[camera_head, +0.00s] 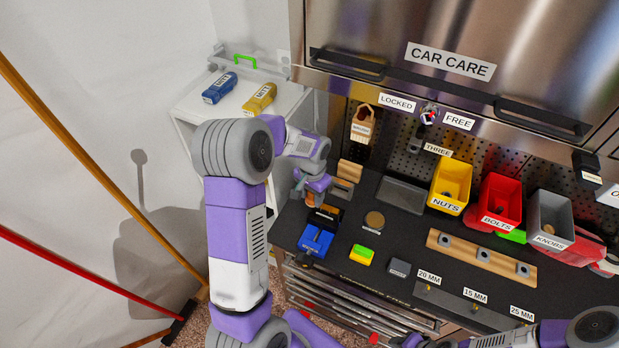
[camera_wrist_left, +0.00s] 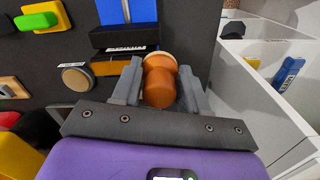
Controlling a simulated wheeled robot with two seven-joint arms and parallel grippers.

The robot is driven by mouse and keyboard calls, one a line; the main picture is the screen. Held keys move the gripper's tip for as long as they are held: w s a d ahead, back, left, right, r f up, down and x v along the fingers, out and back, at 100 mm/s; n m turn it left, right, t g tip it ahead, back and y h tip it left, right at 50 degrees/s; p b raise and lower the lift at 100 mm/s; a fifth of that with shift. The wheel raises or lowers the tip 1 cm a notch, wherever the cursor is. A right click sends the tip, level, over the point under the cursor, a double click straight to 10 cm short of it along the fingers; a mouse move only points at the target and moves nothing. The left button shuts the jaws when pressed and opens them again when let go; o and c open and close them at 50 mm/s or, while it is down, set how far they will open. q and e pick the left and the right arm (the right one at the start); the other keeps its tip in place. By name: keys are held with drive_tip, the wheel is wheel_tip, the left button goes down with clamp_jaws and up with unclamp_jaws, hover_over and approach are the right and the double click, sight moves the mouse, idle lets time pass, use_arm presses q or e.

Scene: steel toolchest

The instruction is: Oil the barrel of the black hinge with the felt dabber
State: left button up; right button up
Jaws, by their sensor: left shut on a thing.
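My left gripper (camera_wrist_left: 160,82) is shut on the orange-brown rounded handle of the felt dabber (camera_wrist_left: 159,85); a pale rim shows at its far end. The felt tip is hidden. In the head view the left gripper (camera_head: 312,190) is over the left end of the bench, with the dabber (camera_head: 310,200) below it. A black labelled piece, seemingly the black hinge (camera_head: 325,215), lies against a blue block (camera_head: 316,240). In the wrist view the black piece (camera_wrist_left: 125,38) is just beyond the dabber; I cannot tell whether they touch. My right gripper (camera_head: 425,342) is barely visible at the bottom edge.
A round tan-topped tin (camera_head: 374,220), a yellow-green block (camera_head: 362,255) and a grey block (camera_head: 399,267) lie on the dark bench. A grey tray (camera_head: 402,194) and yellow, red and grey bins (camera_head: 452,187) stand behind. A wooden peg rail (camera_head: 480,256) lies at right.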

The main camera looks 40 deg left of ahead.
use_arm(q)
wheel_tip(320, 180, up, 4)
drive_tip(key=shift+f+p, duration=0.2)
drive_tip(key=shift+p, duration=0.7)
drive_tip(key=shift+r+p, duration=1.6)
drive_tip(key=shift+r, duration=0.7)
